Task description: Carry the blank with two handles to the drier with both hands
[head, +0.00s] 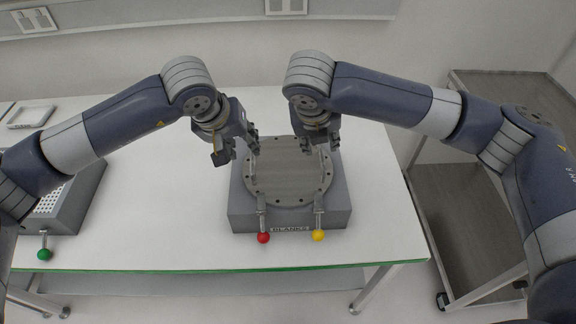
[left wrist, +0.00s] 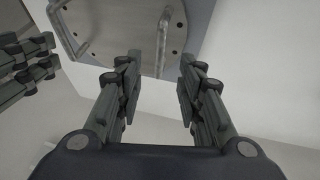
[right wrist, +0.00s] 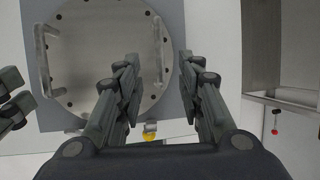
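The blank (head: 288,178) is a round grey metal disc with bolt holes around its rim and two upright bar handles. It lies on a grey box labelled BLANKS (head: 340,215). My left gripper (head: 237,147) is open and empty at the disc's left side; in the left wrist view one handle (left wrist: 162,38) stands just ahead of its fingers. My right gripper (head: 320,138) is open above the disc's right side; in the right wrist view the other handle (right wrist: 160,42) lies just ahead of its fingers. I cannot tell which thing is the drier.
A red knob (head: 263,238) and a yellow knob (head: 318,235) stick out at the box's front. A grey box with a perforated top (head: 50,204) and a green knob (head: 44,254) stands at the left. The white table (head: 170,220) is clear between them. A shelved cart (head: 455,215) stands right.

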